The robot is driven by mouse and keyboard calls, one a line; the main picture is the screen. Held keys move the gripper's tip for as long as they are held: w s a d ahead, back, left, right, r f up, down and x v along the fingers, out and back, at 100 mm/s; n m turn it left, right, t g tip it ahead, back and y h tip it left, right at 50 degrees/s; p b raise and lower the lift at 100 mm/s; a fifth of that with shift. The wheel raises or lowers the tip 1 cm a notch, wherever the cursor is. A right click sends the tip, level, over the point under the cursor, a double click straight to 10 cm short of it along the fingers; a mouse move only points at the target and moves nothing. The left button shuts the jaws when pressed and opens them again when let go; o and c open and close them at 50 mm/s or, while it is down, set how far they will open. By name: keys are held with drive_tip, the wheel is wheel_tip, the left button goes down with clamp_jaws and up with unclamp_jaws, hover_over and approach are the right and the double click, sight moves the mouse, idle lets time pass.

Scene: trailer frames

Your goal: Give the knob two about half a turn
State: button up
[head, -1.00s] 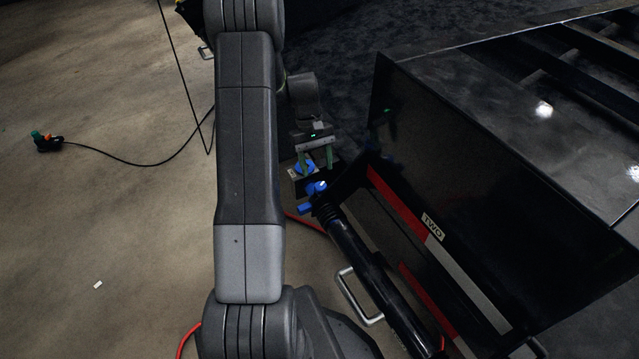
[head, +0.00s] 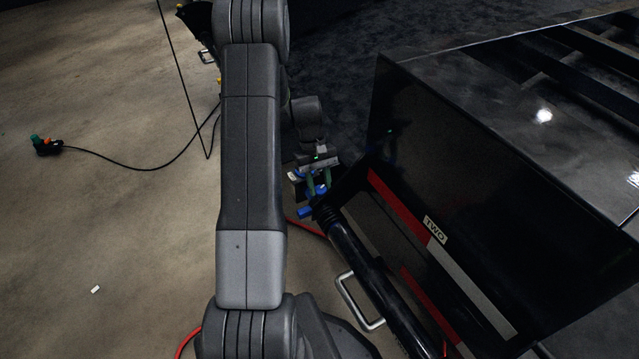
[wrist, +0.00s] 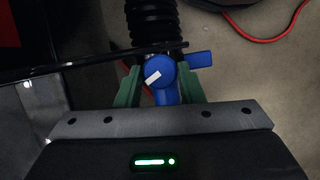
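The knob (wrist: 156,74) is blue and round with a white stripe slanting up to the right in the wrist view. It sits below the end of a black ribbed sleeve (wrist: 153,20), with a blue tab (wrist: 199,59) to its right. My gripper (wrist: 159,72) has its green fingers on either side of the knob, apparently with narrow gaps. I cannot tell whether either finger touches. In the head view my gripper (head: 319,186) is at the upper end of the black tube (head: 365,265), where its fingers partly hide the knob. A "TWO" label (head: 434,229) is on the black trailer.
The black trailer (head: 480,180) fills the right side, close to my gripper. A metal handle (head: 357,302) stands beside the tube. A red cable (head: 306,227) lies on the floor behind it. Open floor (head: 110,220) lies to the left.

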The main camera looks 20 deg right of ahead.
drive_tip(key=shift+r+m+p, duration=0.1)
drive_tip(key=shift+m+p, duration=0.25)
drive_tip(key=shift+m, duration=0.05)
drive_tip(key=shift+m+y, duration=0.3)
drive_tip(key=shift+m, duration=0.2)
drive_tip(key=o, duration=1)
drive_tip(key=p+v, duration=0.3)
drive_tip(key=v, duration=1)
drive_tip(key=shift+r+p, duration=0.3)
drive_tip(key=shift+r, duration=0.05)
